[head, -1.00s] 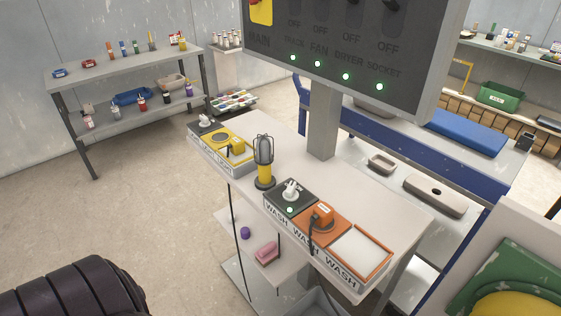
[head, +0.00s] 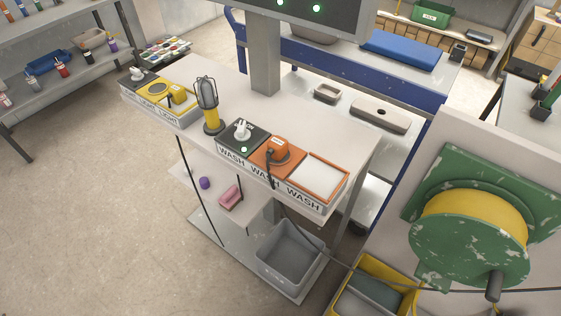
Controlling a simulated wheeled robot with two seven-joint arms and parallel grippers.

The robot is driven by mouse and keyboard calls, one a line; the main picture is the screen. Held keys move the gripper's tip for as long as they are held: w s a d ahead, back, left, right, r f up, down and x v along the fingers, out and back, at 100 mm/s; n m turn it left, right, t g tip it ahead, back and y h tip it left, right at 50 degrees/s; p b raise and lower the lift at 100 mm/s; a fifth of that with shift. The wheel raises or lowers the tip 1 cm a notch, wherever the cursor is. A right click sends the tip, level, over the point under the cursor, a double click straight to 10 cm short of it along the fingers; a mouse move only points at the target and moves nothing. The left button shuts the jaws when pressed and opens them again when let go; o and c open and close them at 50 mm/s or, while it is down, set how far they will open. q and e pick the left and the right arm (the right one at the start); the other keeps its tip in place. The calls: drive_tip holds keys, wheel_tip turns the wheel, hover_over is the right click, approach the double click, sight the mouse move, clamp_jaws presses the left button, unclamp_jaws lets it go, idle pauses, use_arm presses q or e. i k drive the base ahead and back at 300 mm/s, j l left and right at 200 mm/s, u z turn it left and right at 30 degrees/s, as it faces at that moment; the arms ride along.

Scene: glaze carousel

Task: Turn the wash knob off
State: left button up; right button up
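The wash station (head: 267,172), labelled WASH along its front, sits on the near edge of the white bench. Its white knob (head: 242,130) stands on the dark plate at the station's left end. A small green light (head: 244,149) glows in front of the knob. I cannot tell the knob's exact setting. An orange plug (head: 275,149) with a dark cable sits on the orange part beside it, and a pale orange-framed pad (head: 320,176) is at the right end. Neither of my grippers is in view.
The LIGHT station (head: 160,95) and a caged lamp (head: 210,108) stand left of the wash station. A green reel (head: 470,245) with yellow winding is at right. A grey bin (head: 290,255) is below the bench. Open floor lies at left.

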sight(243, 134)
drive_tip(key=j+u, duration=0.45)
drive_tip(key=j, duration=1.2)
drive_tip(key=i, duration=0.05)
